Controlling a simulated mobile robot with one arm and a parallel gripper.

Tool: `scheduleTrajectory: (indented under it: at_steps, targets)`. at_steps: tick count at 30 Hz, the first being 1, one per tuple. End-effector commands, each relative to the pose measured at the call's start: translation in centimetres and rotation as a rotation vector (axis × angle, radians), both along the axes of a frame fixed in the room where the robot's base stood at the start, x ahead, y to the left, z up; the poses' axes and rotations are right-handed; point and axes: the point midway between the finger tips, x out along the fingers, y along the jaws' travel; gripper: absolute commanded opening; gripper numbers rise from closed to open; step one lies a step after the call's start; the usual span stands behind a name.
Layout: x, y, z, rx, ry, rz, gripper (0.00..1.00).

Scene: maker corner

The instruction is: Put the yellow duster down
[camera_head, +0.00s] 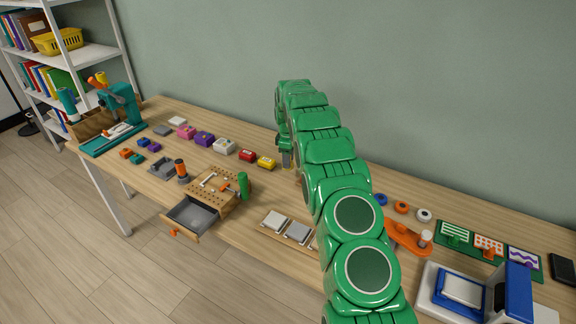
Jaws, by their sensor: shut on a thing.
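My gripper (286,158) points down over the far side of the bench, right of the row of small coloured blocks. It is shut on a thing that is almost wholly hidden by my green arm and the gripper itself. A small tan patch shows just right of the gripper, too little to identify. No yellow duster shows clearly. A small yellow block (266,163) with a pale label stands on the bench just left of the gripper, apparently apart from it.
A red block (247,156) and white block (223,146) stand farther left. A pegboard box (215,186) with an open grey drawer (190,217) is at the front. Orange (402,207) and white (424,215) rings lie right of my arm. Bare wood shows around (270,190).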

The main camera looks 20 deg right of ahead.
Motion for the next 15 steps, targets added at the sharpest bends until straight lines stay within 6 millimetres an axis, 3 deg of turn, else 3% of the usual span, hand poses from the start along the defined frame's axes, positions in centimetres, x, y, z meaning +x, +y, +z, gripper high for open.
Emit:
scheduleTrajectory:
  at_steps: [9, 15]
  targets:
    - [0.3, 0.0, -3.2, 0.001, 0.003, 0.000, 0.00]
    - [0.3, 0.0, -3.6, 0.000, 0.001, 0.000, 0.00]
